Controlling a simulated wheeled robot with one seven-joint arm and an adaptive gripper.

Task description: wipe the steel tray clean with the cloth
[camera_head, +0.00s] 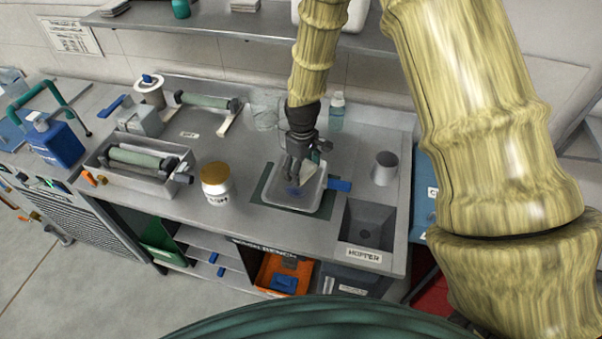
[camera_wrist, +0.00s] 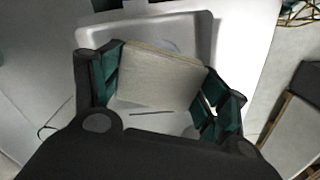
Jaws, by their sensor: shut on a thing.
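The steel tray (camera_head: 312,192) is a shallow pale pan on a dark green mat (camera_head: 258,190). A dark blue smear (camera_head: 293,191) lies on its floor in the head view. My gripper (camera_head: 296,168) points down over the tray. In the wrist view its green-padded fingers are shut on the cloth (camera_wrist: 160,75), a folded beige-grey square. Part of the tray (camera_wrist: 203,25) shows behind the cloth there. In the head view the gripper mostly hides the cloth, and I cannot tell whether it touches the tray floor.
A blue handle (camera_head: 340,185) sits at the tray's right edge. A grey cup (camera_head: 385,168) and the hopper opening (camera_head: 368,225) are to the right. A jar with a brown lid (camera_head: 216,182) stands left. A clear bottle (camera_head: 336,112) stands behind. The bench between jar and mat is clear.

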